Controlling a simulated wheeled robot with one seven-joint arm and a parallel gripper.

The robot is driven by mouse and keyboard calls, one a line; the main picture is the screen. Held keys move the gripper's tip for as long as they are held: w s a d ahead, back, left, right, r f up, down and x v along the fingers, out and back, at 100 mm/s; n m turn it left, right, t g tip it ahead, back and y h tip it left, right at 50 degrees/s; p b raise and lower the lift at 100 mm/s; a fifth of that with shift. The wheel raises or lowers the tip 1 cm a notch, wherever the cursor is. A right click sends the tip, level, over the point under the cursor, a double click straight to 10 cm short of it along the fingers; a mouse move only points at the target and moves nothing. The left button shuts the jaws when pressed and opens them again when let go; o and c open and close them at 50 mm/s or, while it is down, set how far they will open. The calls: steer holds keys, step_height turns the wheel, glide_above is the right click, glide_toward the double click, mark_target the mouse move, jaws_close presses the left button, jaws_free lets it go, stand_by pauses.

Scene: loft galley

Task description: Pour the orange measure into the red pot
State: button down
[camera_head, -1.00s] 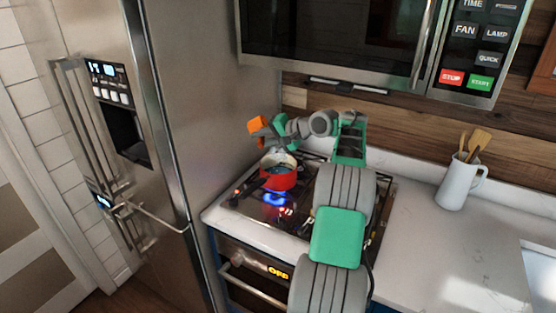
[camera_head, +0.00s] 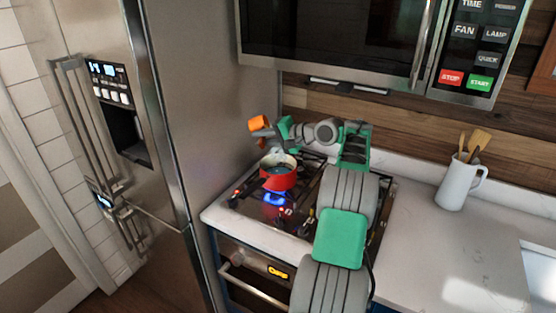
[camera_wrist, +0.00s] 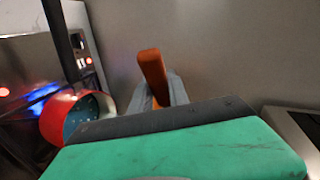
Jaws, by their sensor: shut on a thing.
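The red pot (camera_head: 279,174) stands on a stove burner with a blue flame beneath it. The orange measure (camera_head: 259,123) is held up above the pot's back left side, near the fridge. In the wrist view the orange measure (camera_wrist: 152,75) stands between my fingers. My gripper (camera_head: 271,130) is shut on it. The measure's inside and anything in it cannot be seen.
A steel fridge (camera_head: 215,95) rises close on the left. A microwave (camera_head: 335,40) hangs above the stove. A white jug (camera_head: 454,186) with wooden utensils stands on the right counter (camera_head: 425,245), which is otherwise largely clear.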

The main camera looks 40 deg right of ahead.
steer(key=shift+d, duration=0.1)
stand_by(0.4)
steer(key=shift+s+d+r+m+t+y, duration=0.1)
steer(key=shift+s+d+m+t+y, duration=0.35)
steer(key=shift+s+d+t, duration=0.4)
stand_by(0.5)
steer(key=shift+a+t+y, duration=0.1)
steer(key=shift+t+y, duration=0.25)
steer(key=shift+t, duration=0.1)
